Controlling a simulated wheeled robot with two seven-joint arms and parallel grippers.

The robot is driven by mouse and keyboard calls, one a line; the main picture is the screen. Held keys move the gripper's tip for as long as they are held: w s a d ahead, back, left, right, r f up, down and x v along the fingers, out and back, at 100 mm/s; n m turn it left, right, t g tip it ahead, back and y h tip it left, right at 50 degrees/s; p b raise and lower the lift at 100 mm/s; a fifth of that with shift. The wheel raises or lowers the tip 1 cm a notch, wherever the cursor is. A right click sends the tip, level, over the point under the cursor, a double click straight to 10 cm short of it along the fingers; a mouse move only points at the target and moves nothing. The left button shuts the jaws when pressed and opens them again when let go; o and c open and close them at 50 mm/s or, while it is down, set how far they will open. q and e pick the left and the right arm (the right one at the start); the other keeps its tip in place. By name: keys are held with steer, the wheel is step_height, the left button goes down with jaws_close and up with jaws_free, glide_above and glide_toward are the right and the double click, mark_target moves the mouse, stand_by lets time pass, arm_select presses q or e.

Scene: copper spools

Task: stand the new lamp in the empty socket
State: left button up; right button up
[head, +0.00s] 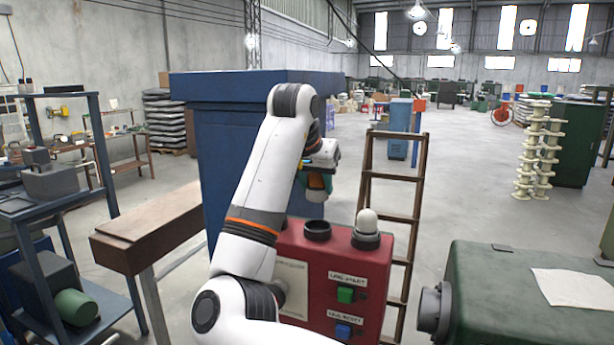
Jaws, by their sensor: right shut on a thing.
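A red control box (375,276) stands in the lower middle of the head view. On its top are an empty dark ring socket (317,231) at the left and a socket with a pale domed lamp (367,220) standing upright at the right. My right gripper (320,177) is above and slightly behind the empty socket, apart from it. It is shut on a small teal and orange thing, probably the new lamp, whose shape is mostly hidden by my wrist and fingers. My left gripper is not in view.
A tall blue cabinet (222,150) stands behind my arm. A wooden ladder (393,180) stands behind the box. A green machine (500,310) with a paper sheet (575,288) is at the right. A brown wooden bench (150,228) is at the left. My arm covers the box's left side.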

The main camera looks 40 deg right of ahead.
mark_target(316, 200)
steer(key=shift+s+f, duration=0.3)
steer(key=shift+f, duration=0.25)
steer(key=shift+s+f, duration=0.3)
steer(key=shift+f, duration=0.25)
steer(key=shift+w+f, duration=0.3)
steer(key=shift+f, duration=0.2)
steer(key=shift+w+f, duration=0.25)
steer(key=shift+f, duration=0.25)
steer(key=shift+s, duration=0.25)
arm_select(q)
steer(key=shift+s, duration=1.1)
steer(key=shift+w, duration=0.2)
arm_select(e)
steer(key=shift+a, duration=0.2)
steer(key=shift+f, duration=0.3)
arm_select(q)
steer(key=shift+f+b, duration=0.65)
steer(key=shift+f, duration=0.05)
arm_select(e)
steer(key=shift+f, duration=1.3)
